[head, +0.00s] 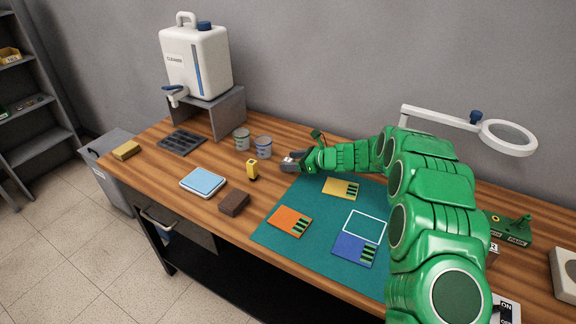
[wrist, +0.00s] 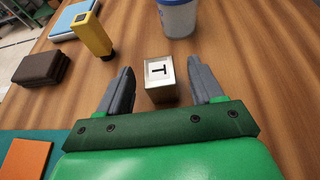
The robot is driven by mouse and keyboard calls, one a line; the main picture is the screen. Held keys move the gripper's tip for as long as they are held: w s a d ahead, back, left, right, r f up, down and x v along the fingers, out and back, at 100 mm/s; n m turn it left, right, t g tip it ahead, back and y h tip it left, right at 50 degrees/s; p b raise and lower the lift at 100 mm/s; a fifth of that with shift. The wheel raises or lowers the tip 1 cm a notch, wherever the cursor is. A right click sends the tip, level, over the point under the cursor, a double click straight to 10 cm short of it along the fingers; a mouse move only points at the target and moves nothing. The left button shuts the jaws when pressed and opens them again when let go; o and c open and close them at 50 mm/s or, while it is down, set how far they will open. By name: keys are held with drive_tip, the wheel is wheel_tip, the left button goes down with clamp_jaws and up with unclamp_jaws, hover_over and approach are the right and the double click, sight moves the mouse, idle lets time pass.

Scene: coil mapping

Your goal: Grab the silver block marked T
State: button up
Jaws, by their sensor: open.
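The silver block marked T (wrist: 160,80) stands on the wooden table in the wrist view, its T face toward the camera. My gripper (wrist: 165,78) is open, with one grey finger on each side of the block. A gap of bare table shows between the block and each finger. In the head view my gripper (head: 291,162) is at the table's middle, just beyond the teal mat, and mostly hides the block.
The head view shows a brown block stack (head: 234,203), a blue-topped scale (head: 204,182), a teal mat (head: 275,238) with coloured cards, and a cleaner jug (head: 205,65) on a stand.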

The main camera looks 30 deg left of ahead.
sight(288, 160)
drive_tip(key=shift+x, duration=0.95)
drive_tip(key=shift+c, duration=0.5)
drive_tip(key=c, duration=1)
drive_tip(key=shift+r, duration=0.1)
drive_tip(key=shift+c, duration=0.2)
drive_tip(key=shift+r, duration=0.3)
wheel_tip(288, 160, up, 2)
drive_tip(key=shift+r, duration=0.2)
drive_tip(key=s+d+r, duration=0.9)
drive_tip(key=s, duration=0.1)
drive_tip(key=shift+s+r, duration=0.4)
